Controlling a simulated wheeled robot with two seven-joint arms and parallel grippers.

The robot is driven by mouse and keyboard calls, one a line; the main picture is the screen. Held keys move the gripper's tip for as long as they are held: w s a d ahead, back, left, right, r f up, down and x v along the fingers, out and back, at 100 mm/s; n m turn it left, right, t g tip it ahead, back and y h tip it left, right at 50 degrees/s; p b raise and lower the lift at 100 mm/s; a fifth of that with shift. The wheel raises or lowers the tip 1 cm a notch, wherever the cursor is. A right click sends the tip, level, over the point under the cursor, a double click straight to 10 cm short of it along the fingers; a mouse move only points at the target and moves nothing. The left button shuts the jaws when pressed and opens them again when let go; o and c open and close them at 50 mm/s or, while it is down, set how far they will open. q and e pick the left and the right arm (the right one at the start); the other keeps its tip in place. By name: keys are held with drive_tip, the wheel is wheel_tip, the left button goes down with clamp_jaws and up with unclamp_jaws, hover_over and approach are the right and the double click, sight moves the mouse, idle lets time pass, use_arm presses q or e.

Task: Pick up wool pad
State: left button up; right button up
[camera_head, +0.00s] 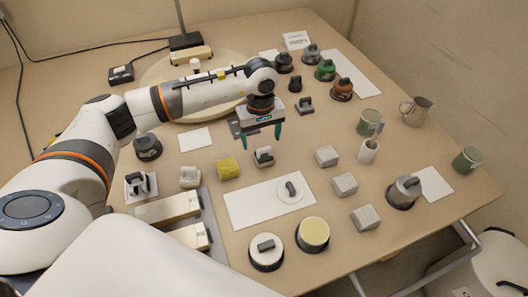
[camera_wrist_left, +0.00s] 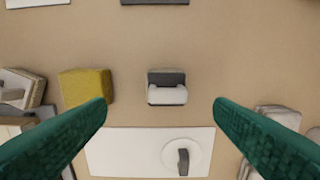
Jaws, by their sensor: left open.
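My left gripper (camera_head: 261,139) is open and points down above the bench; its green fingers also show in the left wrist view (camera_wrist_left: 160,108). Below it lies a small block with a dark grey back and a white, soft-looking front, which I take for the wool pad (camera_head: 264,157). In the left wrist view this pad (camera_wrist_left: 167,95) sits between the two fingers in the picture, with clear space on both sides. The gripper holds nothing. My right gripper is out of view.
A yellow sponge-like block (camera_head: 228,168) lies left of the pad. A white board (camera_head: 250,208) with a round handled disc (camera_head: 291,189) lies in front. Several grey blocks (camera_head: 327,156) stand to the right. Mugs (camera_head: 416,111) and lidded pots stand farther right.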

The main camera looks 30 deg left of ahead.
sight(264, 149)
use_arm(q)
drive_tip(key=f, duration=0.5)
drive_tip(key=f+p, duration=0.1)
drive_tip(key=f, duration=0.1)
drive_tip(key=shift+w+d+f, duration=0.3)
drive_tip(key=shift+w+f, duration=0.05)
drive_tip(key=shift+c, duration=0.2)
drive_tip(key=c, duration=1)
wheel_tip(264, 149, up, 10)
drive_tip(key=shift+r+b, duration=0.1)
drive_tip(key=shift+b, duration=0.35)
drive_tip(key=o, duration=0.4)
drive_tip(key=shift+c, duration=0.2)
drive_tip(key=c, duration=0.3)
drive_tip(key=shift+s, duration=0.1)
